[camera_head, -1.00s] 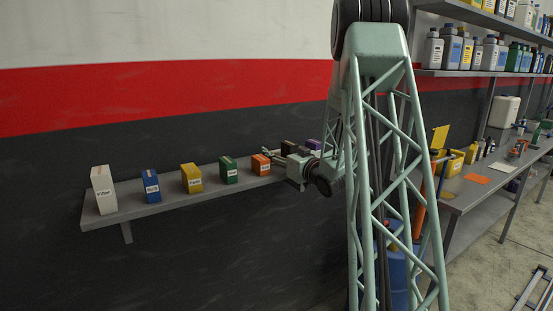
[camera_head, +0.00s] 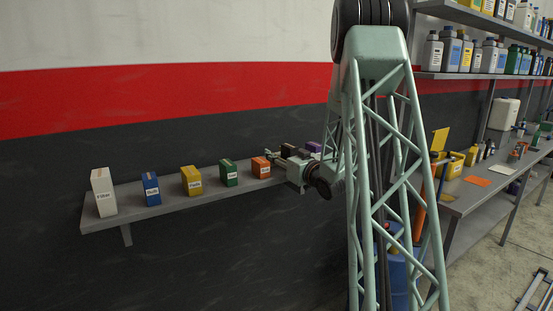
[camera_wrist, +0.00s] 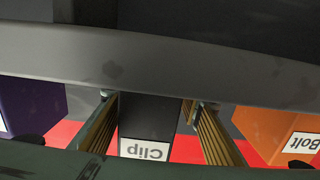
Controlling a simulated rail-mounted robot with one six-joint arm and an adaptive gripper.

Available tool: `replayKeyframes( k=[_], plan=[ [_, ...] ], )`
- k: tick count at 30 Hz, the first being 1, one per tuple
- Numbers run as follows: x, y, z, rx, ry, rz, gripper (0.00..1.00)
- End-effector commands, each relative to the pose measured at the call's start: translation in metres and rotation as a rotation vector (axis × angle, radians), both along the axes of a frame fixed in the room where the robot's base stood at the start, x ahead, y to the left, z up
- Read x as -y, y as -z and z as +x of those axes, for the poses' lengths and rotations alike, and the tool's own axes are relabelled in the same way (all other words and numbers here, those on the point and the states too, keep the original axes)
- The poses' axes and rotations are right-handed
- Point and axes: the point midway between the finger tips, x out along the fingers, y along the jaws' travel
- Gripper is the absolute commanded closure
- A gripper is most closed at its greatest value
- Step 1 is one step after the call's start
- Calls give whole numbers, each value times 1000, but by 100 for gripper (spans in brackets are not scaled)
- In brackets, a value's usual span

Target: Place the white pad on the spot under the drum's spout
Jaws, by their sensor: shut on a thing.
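A flat white pad (camera_head: 502,169) lies on the workbench at the right in the head view. A blue drum (camera_head: 399,272) stands behind my arm's lattice, which covers much of it; I cannot make out its spout or the spot under it. My gripper (camera_head: 277,157) is at the wall shelf, far left of the pad. In the wrist view, my gripper (camera_wrist: 149,110) is shut on a dark box labelled Clip (camera_wrist: 146,128), with one finger on each side of it. The box stands between an orange box and a purple box.
The wall shelf (camera_head: 170,208) also holds white, blue, yellow, green and orange boxes (camera_head: 261,167), with a purple box (camera_wrist: 33,105) on the other side. An orange pad (camera_head: 477,181) lies near the white pad on the workbench (camera_head: 462,200). Bottles (camera_head: 465,52) fill the upper shelves.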

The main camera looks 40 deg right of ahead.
Motion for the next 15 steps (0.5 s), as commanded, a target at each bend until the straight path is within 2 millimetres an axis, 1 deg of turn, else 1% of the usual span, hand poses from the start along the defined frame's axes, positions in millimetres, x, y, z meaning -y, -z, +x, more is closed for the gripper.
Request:
replayKeyframes(
  k=[8,11,15],
  plan=[
    [0,-7,0,1,0,-1,77],
    [0,-13,0,1,0,-2,77],
    [0,-27,0,2,0,-1,77]
  ],
)
